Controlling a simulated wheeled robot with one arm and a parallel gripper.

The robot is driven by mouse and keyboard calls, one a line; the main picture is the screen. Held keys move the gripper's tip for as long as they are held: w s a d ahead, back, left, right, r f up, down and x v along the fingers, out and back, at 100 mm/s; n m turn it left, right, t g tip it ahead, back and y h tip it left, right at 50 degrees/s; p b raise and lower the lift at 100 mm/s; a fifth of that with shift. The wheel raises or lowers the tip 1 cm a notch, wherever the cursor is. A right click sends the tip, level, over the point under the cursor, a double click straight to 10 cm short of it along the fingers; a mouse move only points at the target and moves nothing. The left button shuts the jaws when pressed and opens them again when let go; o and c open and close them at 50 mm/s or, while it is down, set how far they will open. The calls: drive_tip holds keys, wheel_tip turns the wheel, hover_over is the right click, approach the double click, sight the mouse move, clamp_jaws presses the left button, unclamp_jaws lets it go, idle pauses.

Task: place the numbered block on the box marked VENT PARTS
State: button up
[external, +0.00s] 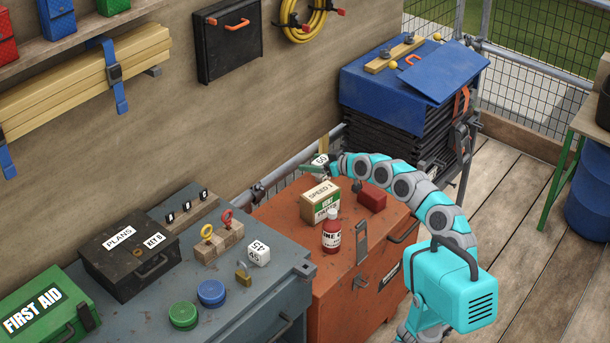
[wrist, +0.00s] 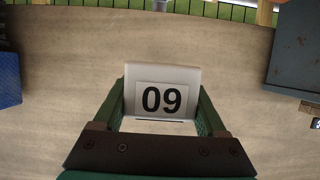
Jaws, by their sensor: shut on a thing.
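My gripper (external: 314,168) is shut on a white numbered block (external: 320,160), held up in the air behind the cardboard box with green trim on the orange chest. In the wrist view the block (wrist: 162,95) sits between the two green fingers, and its face reads 09. No lettering VENT PARTS is readable in either view. The cardboard box (external: 315,205) reads something like SPEED 3. A dark label (external: 390,272) on the orange chest's front is too small to read.
The orange chest (external: 285,222) also carries a red bottle (external: 332,232) and a dark red block (external: 372,201). A second white numbered block (external: 258,253) lies on the grey cabinet (external: 215,325), near blue and green round lids. A blue-covered stack (external: 375,90) stands behind.

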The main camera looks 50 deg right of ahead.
drive_tip(key=shift+f+b, duration=0.45)
drive_tip(key=shift+f, duration=3.05)
drive_tip(key=shift+f, duration=0.1)
drive_tip(key=shift+f, duration=0.15)
drive_tip(key=o, duration=1.5)
drive_tip(key=shift+c, duration=0.2)
drive_tip(key=shift+r, duration=0.35)
drive_tip(key=v, duration=1.2)
drive_tip(key=shift+p, duration=0.3)
